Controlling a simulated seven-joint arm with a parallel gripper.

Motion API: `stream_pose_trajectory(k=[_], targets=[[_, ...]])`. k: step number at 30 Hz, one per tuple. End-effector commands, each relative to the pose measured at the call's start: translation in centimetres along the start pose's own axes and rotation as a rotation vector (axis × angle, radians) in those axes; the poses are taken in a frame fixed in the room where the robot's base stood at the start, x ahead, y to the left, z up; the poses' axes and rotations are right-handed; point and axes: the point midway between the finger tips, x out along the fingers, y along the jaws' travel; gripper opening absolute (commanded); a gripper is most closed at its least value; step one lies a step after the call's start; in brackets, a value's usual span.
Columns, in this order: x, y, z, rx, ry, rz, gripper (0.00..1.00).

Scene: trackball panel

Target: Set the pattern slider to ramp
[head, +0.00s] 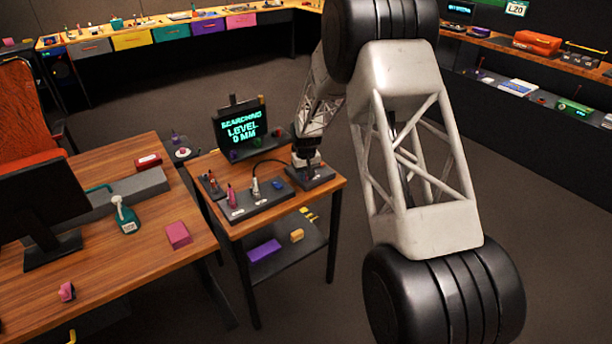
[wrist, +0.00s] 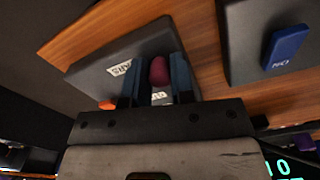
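A maroon knob (wrist: 158,70) stands on a dark grey box (wrist: 152,45) in the wrist view; it looks like the pattern slider. A white label (wrist: 119,68), upside down and seeming to read "BARS", lies left of it. A second label (wrist: 159,96) is mostly hidden by my gripper. My gripper (wrist: 156,75) is open, one blue-grey finger on each side of the knob; the right finger is nearer to it, and contact is unclear. In the head view, my gripper (head: 307,165) is low over the box (head: 318,178) at the small table's right; the knob is hard to make out there.
A screen (head: 240,128) reads "SEARCHING LEVEL 0 MM". A wider box (head: 258,207) with several controls stands left of my gripper. A blue switch (wrist: 287,46) is on a neighbouring box in the wrist view. An orange piece (wrist: 107,104) shows by the left finger.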

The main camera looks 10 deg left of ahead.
Motion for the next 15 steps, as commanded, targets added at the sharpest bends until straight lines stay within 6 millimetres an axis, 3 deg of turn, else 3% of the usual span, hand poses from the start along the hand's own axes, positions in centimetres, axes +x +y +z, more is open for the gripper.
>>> stream_pose_trajectory(k=[1,4,11,15], targets=[[0.0,0.0,0.0,0.000,0.000,0.000,0.14],[0.0,0.0,0.0,0.000,0.000,0.000,0.00],[0.0,-0.1,-0.1,0.000,0.000,0.000,0.00],[0.0,-0.4,-1.2,-0.001,0.000,0.000,0.00]])
